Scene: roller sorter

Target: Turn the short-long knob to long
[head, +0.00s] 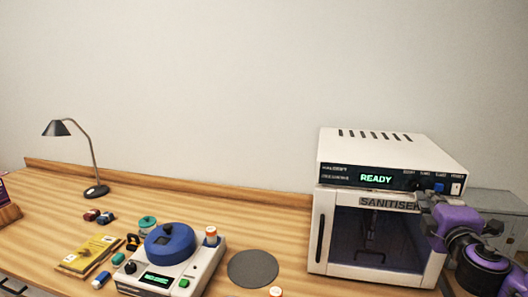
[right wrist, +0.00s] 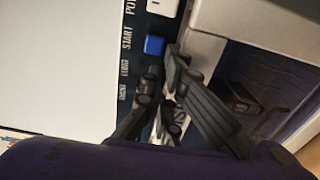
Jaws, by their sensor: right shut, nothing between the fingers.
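The white sanitiser (head: 375,155) stands on the right of the bench, its black control strip across the front top. On the strip a small dark knob (head: 419,185) sits left of the blue button (head: 439,188). Its pointer direction is too small to read. My right gripper (head: 427,200) is shut and empty at the strip, just below the knob and the blue button. In the right wrist view its dark fingers (right wrist: 166,82) overlap the strip beside the blue button (right wrist: 154,45) and partly hide the knob area; contact cannot be told. My left gripper is out of view.
The display reads READY. A white power switch (head: 456,188) is right of the blue button. The sanitiser's glass door (head: 375,238) is below the strip. A blue-lidded device (head: 170,243), a grey round mat (head: 252,268) and a lamp (head: 74,130) stand to the left.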

